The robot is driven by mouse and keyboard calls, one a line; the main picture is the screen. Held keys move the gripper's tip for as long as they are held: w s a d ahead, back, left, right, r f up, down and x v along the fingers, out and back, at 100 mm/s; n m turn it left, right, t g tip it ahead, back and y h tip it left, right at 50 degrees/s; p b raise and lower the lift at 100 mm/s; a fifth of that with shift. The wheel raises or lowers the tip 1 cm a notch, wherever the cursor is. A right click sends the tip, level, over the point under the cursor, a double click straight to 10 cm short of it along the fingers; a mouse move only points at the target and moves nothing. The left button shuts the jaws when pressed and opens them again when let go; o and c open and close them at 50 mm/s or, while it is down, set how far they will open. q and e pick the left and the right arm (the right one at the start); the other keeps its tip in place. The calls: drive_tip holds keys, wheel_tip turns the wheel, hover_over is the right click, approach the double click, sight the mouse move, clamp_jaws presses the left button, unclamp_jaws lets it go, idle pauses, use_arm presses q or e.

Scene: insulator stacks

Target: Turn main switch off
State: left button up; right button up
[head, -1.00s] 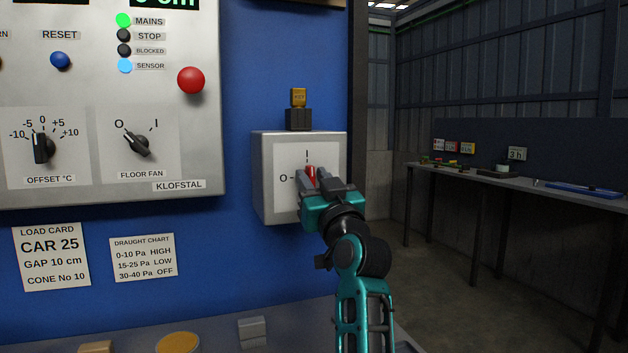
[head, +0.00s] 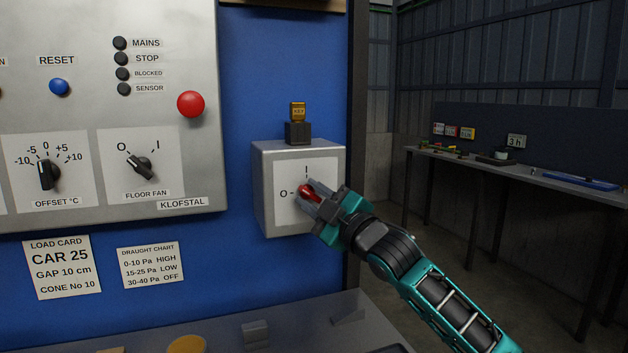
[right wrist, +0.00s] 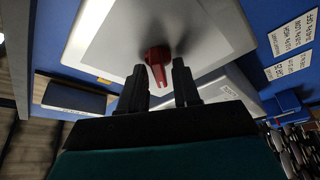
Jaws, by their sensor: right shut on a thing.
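The main switch is a grey box (head: 262,190) on the blue wall with a white plate marked I at top and O at left. Its red handle (head: 306,190) points up and left, toward the O side. My right gripper (head: 316,203) is shut on the red handle, its arm coming in from the lower right. In the right wrist view, the red handle (right wrist: 157,58) stands out from the plate between the two dark fingers (right wrist: 160,88). My left gripper is not in view.
The control panel (head: 200,140) stands left of the switch, with dark lamps (head: 123,65), a red button (head: 190,104) and a floor fan knob (head: 141,167). A yellow-topped block (head: 298,112) sits on the switch box. A bench (head: 480,163) runs along the right.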

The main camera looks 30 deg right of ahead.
drive_tip(key=n+p, duration=0.1)
drive_tip(key=p, duration=0.1)
drive_tip(key=r+n+g+y+p, duration=0.1)
drive_tip(key=n, duration=0.1)
drive_tip(key=shift+p, duration=0.35)
drive_tip(key=shift+n+p, duration=0.5)
drive_tip(key=shift+n, duration=0.1)
drive_tip(key=n+p, duration=0.1)
drive_tip(key=n+g+p, duration=0.1)
drive_tip(key=shift+f+n+p, duration=0.2)
drive_tip(key=shift+n+p, duration=0.1)
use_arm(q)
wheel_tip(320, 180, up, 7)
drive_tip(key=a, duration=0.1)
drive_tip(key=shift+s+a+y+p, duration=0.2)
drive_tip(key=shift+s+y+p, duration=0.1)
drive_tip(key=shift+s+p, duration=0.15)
use_arm(e)
drive_tip(key=shift+f+n+g, duration=0.15)
drive_tip(key=shift+n+g, duration=0.25)
drive_tip(key=shift+n, duration=0.2)
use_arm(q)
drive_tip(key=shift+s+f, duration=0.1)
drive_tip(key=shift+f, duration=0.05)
